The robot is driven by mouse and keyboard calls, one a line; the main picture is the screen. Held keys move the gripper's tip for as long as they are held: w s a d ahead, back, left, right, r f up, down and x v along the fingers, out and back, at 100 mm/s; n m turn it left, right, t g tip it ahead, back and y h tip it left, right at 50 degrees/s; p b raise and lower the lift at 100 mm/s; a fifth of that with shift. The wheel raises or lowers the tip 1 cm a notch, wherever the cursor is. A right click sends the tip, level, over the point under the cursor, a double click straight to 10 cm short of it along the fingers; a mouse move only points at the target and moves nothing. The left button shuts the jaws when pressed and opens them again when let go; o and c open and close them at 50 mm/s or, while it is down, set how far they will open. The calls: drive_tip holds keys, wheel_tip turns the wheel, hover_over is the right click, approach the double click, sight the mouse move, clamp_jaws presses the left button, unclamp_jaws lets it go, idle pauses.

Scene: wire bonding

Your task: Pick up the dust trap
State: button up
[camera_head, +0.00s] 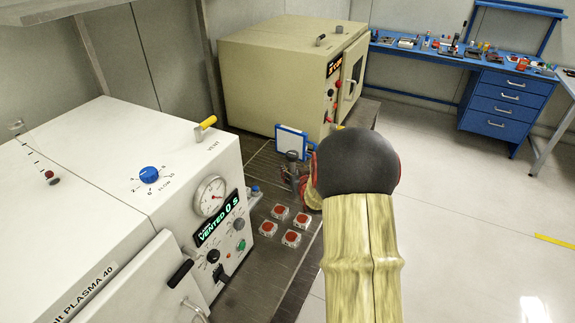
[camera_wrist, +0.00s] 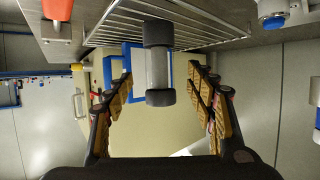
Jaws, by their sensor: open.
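The dust trap, a grey cylinder with black ends (camera_wrist: 157,68), stands on the bench top in the upside-down wrist view. It also shows small in the head view (camera_head: 291,158), just left of my gripper. My gripper (camera_wrist: 162,88) is open, with one finger on each side of the cylinder and visible gaps on both sides. It appears empty. In the head view my gripper (camera_head: 304,183) is partly hidden behind my own dark arm link, so the lower part of the dust trap is hard to make out.
A blue-framed panel (camera_head: 291,141) stands close behind the dust trap. Several red discs in clear boxes (camera_head: 281,212) lie on the dark bench. A white plasma machine (camera_head: 90,190) stands left, a beige oven (camera_head: 270,75) behind. A blue workbench (camera_head: 510,92) is far right.

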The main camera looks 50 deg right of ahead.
sight(294, 168)
drive_tip(key=b+x, duration=0.1)
drive_tip(key=x, duration=0.2)
drive_tip(key=b+x, duration=0.1)
drive_tip(key=x, duration=0.2)
drive_tip(key=shift+f+b, duration=0.35)
drive_tip(key=shift+f, duration=0.15)
drive_tip(key=shift+w+d, duration=0.15)
drive_tip(key=shift+w, duration=0.05)
drive_tip(key=shift+c, duration=0.6)
drive_tip(key=c, duration=1.1)
drive_tip(key=shift+c, duration=0.7)
